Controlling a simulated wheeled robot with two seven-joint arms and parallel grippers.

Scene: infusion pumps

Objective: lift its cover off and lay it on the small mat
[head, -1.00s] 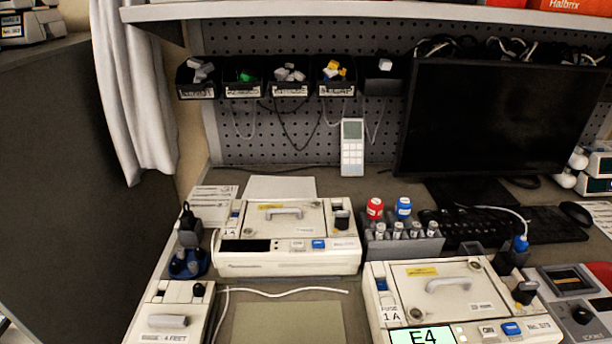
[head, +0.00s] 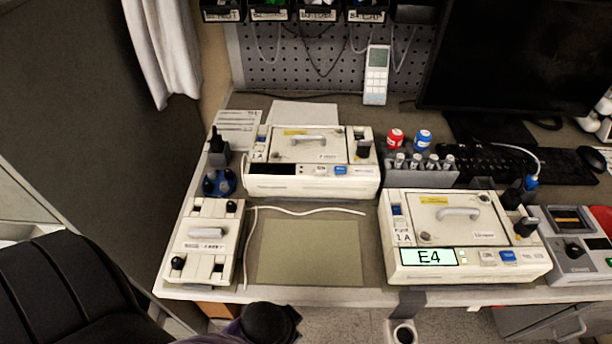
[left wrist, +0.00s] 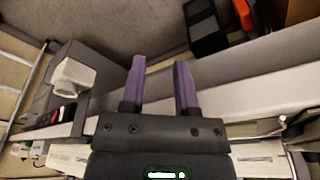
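A cream pump (head: 468,262) stands at the right, with a lit screen (head: 428,257) reading E4. Its flat cover (head: 475,228) is on and has a grey arched handle (head: 458,213). A second cream pump (head: 310,185) with a dark screen stands further back, its handled cover (head: 295,152) also on. The small olive mat (head: 308,252) lies bare in front of it, left of the E4 pump. My left gripper (left wrist: 160,68) is open, with purple fingers apart and nothing between them. My right gripper is in neither current view.
A white cable (head: 300,211) runs along the mat's back edge. A cream device (head: 203,245) stands left of the mat. A rack (head: 420,174) with red and blue caps stands behind the E4 pump. A grey console (head: 575,255) is close on its right.

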